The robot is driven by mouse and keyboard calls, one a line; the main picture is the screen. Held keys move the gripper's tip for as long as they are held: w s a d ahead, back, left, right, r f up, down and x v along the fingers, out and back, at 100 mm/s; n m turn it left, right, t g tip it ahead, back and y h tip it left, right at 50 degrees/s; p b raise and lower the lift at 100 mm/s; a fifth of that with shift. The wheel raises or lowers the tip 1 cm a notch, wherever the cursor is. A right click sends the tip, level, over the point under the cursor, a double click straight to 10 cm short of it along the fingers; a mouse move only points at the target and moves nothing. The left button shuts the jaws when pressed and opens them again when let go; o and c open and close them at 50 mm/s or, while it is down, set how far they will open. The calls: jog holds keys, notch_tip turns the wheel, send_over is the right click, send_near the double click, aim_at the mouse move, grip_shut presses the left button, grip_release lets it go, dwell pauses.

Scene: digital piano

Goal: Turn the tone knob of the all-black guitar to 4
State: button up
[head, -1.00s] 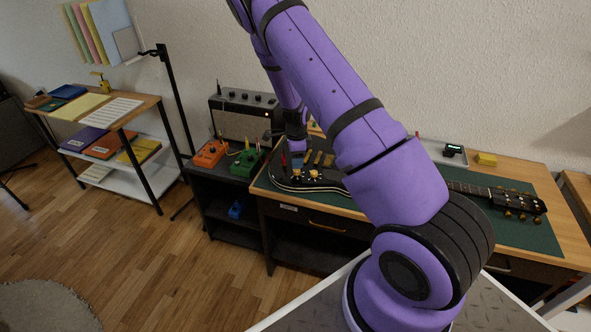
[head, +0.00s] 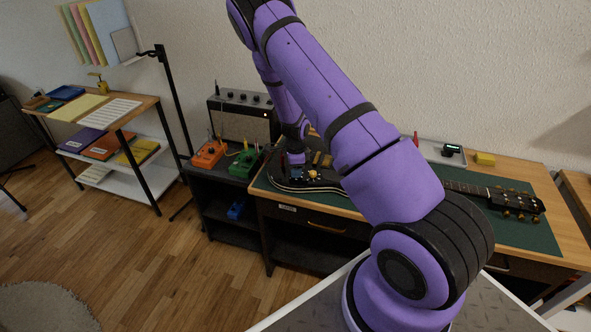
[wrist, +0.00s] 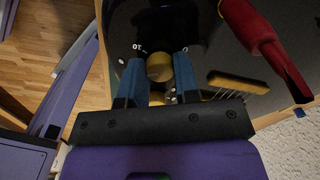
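The all-black guitar (head: 280,183) lies on the green mat of the desk, its body at the left and its neck running right behind my arm. My gripper (head: 296,174) is down at the guitar's lower body, beside the gold knobs (head: 314,174). In the wrist view, my gripper's two blue fingers (wrist: 160,72) stand on either side of a gold knob (wrist: 159,67). Whether they touch it is unclear. A second gold knob (wrist: 157,98) shows partly between the fingers, nearer the palm. White marks sit around the knob, but its setting is not readable.
Orange (head: 207,154) and green (head: 244,164) pedals stand on the black shelf left of the desk.

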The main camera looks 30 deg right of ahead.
jog(key=shift+n, duration=0.3)
jog(key=n, duration=0.4)
jog(key=shift+n, duration=0.3)
jog(key=n, duration=0.4)
jog(key=shift+n, duration=0.3)
jog(key=n, duration=0.5)
jog(key=shift+n, duration=2.4)
jog(key=o, duration=0.9)
jog(key=shift+o, duration=0.2)
